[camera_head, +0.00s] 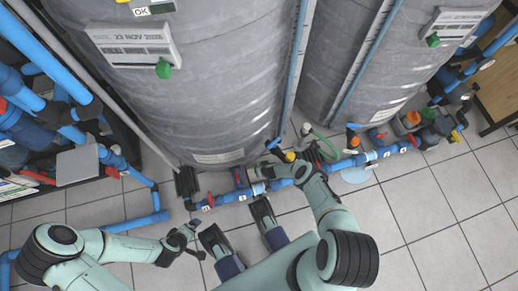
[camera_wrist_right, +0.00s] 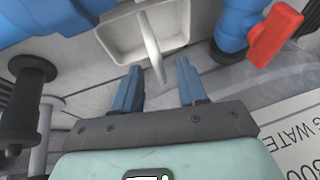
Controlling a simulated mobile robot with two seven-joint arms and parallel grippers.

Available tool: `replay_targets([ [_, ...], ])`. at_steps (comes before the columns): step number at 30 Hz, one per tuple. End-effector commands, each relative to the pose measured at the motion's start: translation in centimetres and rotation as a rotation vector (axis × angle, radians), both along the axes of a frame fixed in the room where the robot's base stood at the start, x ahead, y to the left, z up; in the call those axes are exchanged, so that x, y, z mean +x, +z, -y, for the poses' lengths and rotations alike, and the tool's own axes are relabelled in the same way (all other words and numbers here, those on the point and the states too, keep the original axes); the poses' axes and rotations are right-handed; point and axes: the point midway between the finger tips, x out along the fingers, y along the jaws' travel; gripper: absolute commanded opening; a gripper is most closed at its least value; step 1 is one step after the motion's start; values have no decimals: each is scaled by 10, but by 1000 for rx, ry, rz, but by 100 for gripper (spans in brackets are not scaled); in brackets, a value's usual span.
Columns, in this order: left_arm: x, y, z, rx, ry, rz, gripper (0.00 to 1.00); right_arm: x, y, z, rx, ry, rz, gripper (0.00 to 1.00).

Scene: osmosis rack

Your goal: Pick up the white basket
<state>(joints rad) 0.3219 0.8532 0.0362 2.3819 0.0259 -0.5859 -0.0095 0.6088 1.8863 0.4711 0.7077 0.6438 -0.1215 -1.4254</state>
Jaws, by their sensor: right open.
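The white basket (camera_wrist_right: 116,38) shows in the right wrist view at the top centre, a shallow white tray-like container with a thin white handle (camera_wrist_right: 150,45) across it. I cannot make it out in the head view. In the head view my right gripper (camera_head: 272,156) is beside the base of the large grey tank, near the blue pipe. My left gripper (camera_head: 197,240) is low at the left above the floor, apart from the tanks; its jaw opening is unclear.
Two large grey tanks (camera_head: 200,90) fill the back. A blue pipe (camera_head: 235,196) with valves runs along their bases. In the right wrist view a red valve handle (camera_wrist_right: 276,34) is close at the right. Tiled floor (camera_head: 440,215) is clear at the right.

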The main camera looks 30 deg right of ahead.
Motion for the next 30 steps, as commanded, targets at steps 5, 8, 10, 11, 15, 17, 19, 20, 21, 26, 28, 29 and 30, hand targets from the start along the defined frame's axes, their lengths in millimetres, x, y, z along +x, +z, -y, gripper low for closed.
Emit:
replay_targets([
  [5,3,-1,-2,4,4,10,100,1,-1,0,0,0,1,42],
  [8,3,0,-1,4,3,10,100,1,0,0,0,0,1,42],
  [10,3,-1,-1,4,3,9,100,1,0,0,0,0,1,26],
  [11,3,-1,-1,4,3,9,100,1,0,0,0,0,1,16],
  [15,3,-1,-1,3,2,8,100,1,0,0,0,0,1,0],
  [17,3,-1,-1,3,2,8,100,1,0,0,0,0,1,0],
  [19,3,-1,-1,3,2,8,100,1,0,0,0,0,1,0],
  [20,3,-1,-1,3,2,8,100,1,0,0,0,0,1,0],
  [21,3,-1,-1,3,2,8,100,1,0,0,0,0,1,0],
  [26,3,0,-1,3,2,7,100,2,1,1,-1,1,1,0],
  [28,2,0,-1,3,2,6,100,3,3,2,-1,1,2,0],
  [29,2,0,-1,3,2,6,100,4,4,3,-1,1,2,0],
  [30,2,0,-1,2,2,5,100,5,6,4,-2,3,2,0],
])
